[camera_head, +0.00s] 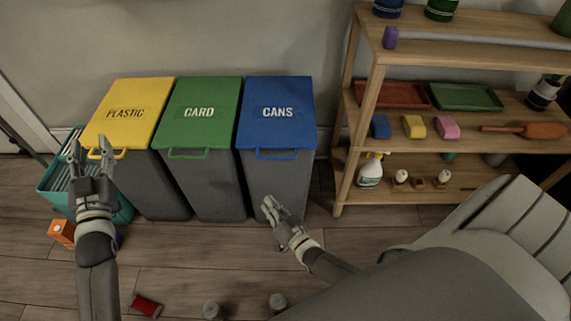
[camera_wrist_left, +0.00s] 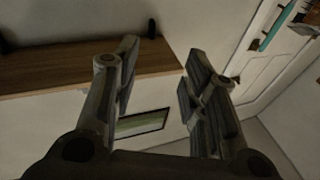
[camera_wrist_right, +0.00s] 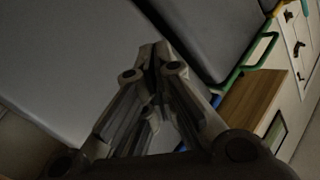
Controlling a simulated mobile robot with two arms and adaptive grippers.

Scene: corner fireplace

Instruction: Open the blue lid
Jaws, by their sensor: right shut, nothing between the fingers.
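The blue lid (camera_head: 277,100), marked CANS, lies closed on the rightmost grey bin (camera_head: 277,182) in the head view. Its blue handle (camera_head: 277,155) sticks out at the front edge. My right gripper (camera_head: 268,203) is shut and empty, in front of this bin and below the handle. In the right wrist view my right gripper (camera_wrist_right: 155,50) has its fingertips together before a grey bin surface. My left gripper (camera_head: 90,148) is open and empty, in front of the yellow lid (camera_head: 124,112). The left wrist view shows its fingers (camera_wrist_left: 155,65) spread with nothing between them.
The green CARD lid (camera_head: 200,108) is closed beside the blue one. A wooden shelf (camera_head: 365,110) with bottles and coloured items stands to the right. A teal crate (camera_head: 50,198) is at the left. An orange box (camera_head: 62,232), a red item (camera_head: 146,306) and small jars (camera_head: 277,301) lie on the floor.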

